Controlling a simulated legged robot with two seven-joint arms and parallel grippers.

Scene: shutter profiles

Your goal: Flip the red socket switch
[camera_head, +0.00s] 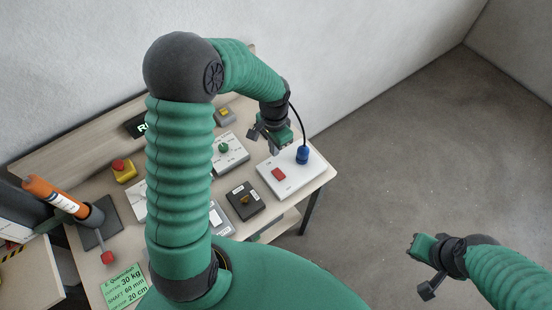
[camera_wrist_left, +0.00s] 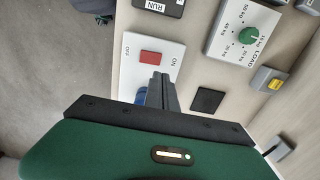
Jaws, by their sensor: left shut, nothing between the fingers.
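The red socket switch (camera_head: 279,174) sits on a white plate (camera_head: 293,186) at the right end of the table. It also shows in the left wrist view (camera_wrist_left: 150,57), between the printed words OFF and ON. I cannot tell which side is pressed. A blue plug (camera_head: 302,154) with a black cable stands on the same plate. My left gripper (camera_head: 281,150) is shut and empty, above the far side of the plate. In the left wrist view its fingertips (camera_wrist_left: 161,80) appear just beside the switch. My right gripper (camera_head: 418,246) is far right, away from the table; its jaws are unclear.
A dial box (camera_head: 230,151) with a green knob and a dark box (camera_head: 245,200) stand left of the plate. A red and yellow button (camera_head: 123,170) and an orange tool (camera_head: 55,197) are farther left. Open floor (camera_head: 420,150) lies right of the table (camera_head: 323,179).

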